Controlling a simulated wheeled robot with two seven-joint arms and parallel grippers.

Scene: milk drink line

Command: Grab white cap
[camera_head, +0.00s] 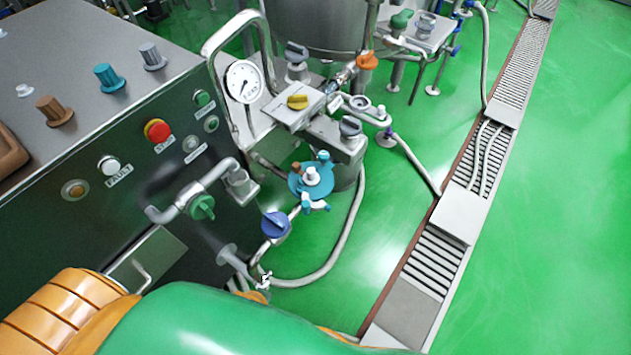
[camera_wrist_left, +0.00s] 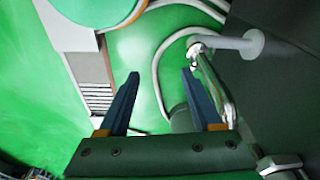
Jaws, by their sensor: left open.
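A small white cap (camera_head: 24,90) sits on the top of the steel control cabinet at the left in the head view. A brown cap (camera_head: 54,111), a teal cap (camera_head: 109,78) and a grey cap (camera_head: 152,57) stand near it. My left gripper (camera_wrist_left: 160,73) shows in the left wrist view, with its two dark blue fingers apart and nothing between them. My arm's orange and green links cover the bottom of the head view, and I cannot make out the fingers there. The white cap is not visible in the wrist view. My right gripper is not in view.
The cabinet front (camera_head: 150,180) carries buttons, a pipe and a green-handled valve (camera_head: 202,207). Beside it stand a pressure gauge (camera_head: 243,81), several valves and a curved hose (camera_head: 330,265). A drain channel (camera_head: 437,260) crosses the green floor, which is clear at the right.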

